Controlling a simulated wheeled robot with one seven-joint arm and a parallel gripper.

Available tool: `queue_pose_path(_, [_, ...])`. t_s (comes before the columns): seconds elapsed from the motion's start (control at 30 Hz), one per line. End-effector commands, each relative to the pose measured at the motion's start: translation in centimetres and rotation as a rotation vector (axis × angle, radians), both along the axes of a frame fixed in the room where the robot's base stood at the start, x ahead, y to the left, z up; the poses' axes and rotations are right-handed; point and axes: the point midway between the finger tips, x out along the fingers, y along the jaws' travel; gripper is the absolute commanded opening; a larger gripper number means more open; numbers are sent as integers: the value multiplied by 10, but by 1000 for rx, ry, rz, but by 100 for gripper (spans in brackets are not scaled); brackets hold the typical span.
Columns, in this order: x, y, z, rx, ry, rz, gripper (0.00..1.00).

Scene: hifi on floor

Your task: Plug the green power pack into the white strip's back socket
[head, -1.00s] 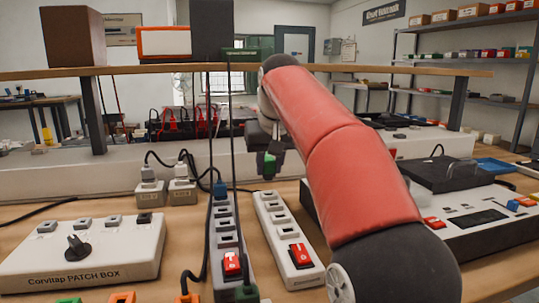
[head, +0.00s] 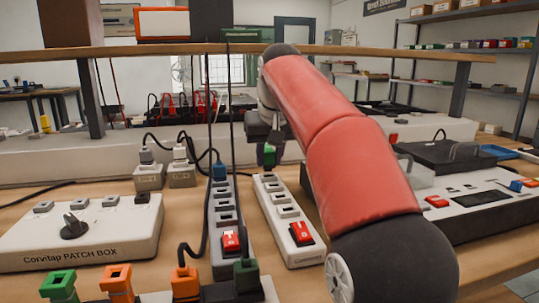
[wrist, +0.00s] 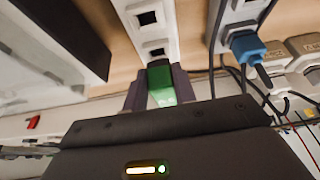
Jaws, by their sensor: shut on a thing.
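My gripper (wrist: 160,92) is shut on the green power pack (wrist: 161,80), with a grey finger on each side of it. In the head view the pack (head: 269,156) hangs below my gripper, just above and behind the back end of the white strip (head: 277,203). In the wrist view the pack overlaps the end of the white strip (wrist: 167,24) and hides its back socket; two open sockets show beyond it. I cannot tell whether the pack touches the strip. The strip has a red switch at its front end.
A grey strip (head: 227,215) with a blue plug (head: 219,171) and black cables runs alongside on the left. A patch box (head: 85,240) lies further left. A device with a black panel (head: 482,198) lies on the right. Orange and green plugs stand at the front.

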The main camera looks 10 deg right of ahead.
Motion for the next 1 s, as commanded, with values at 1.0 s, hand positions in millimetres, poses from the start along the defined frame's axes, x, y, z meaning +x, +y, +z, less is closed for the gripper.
queue_pose_path(1.0, [-6,0,0,0,-1,0,7])
